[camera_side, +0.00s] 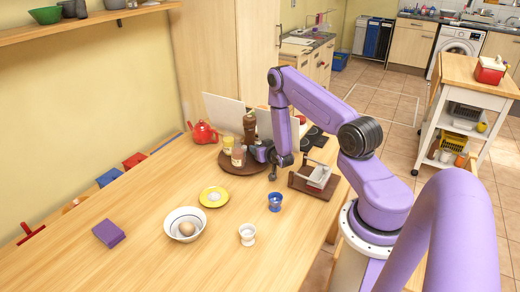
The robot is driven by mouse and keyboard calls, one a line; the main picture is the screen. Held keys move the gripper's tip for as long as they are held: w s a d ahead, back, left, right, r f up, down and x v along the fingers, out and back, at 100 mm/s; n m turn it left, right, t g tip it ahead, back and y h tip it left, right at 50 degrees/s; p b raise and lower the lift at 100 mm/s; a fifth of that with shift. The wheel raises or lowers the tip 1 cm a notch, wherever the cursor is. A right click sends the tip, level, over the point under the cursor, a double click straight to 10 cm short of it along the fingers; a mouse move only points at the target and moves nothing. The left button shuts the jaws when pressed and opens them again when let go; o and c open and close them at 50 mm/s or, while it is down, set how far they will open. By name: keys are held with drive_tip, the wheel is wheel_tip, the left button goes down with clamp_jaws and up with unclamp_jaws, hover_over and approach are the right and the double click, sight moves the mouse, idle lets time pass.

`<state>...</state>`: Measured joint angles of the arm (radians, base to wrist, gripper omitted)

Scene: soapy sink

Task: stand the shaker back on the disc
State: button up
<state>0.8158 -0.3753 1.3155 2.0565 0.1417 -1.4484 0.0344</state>
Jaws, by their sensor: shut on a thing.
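A dark brown round disc (229,167) lies on the wooden table near the back. A small shaker (238,156) with a pale body shows over the disc, just left of my gripper (247,153). My gripper comes in from the right, low over the disc, and is shut on the shaker. The shaker looks upright. Whether its base touches the disc is too small to tell. My fingertips are partly hidden by the hand and shaker. A yellowish jar (228,145) and a tall brown mill (250,126) stand close behind.
A red teapot (203,132) stands left of the disc. A wooden tray with a pale holder (318,177) is to the right.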

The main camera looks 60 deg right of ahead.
drive_tip(key=shift+f, duration=0.2)
drive_tip(key=o, duration=1.1)
drive_tip(key=shift+o, duration=0.2)
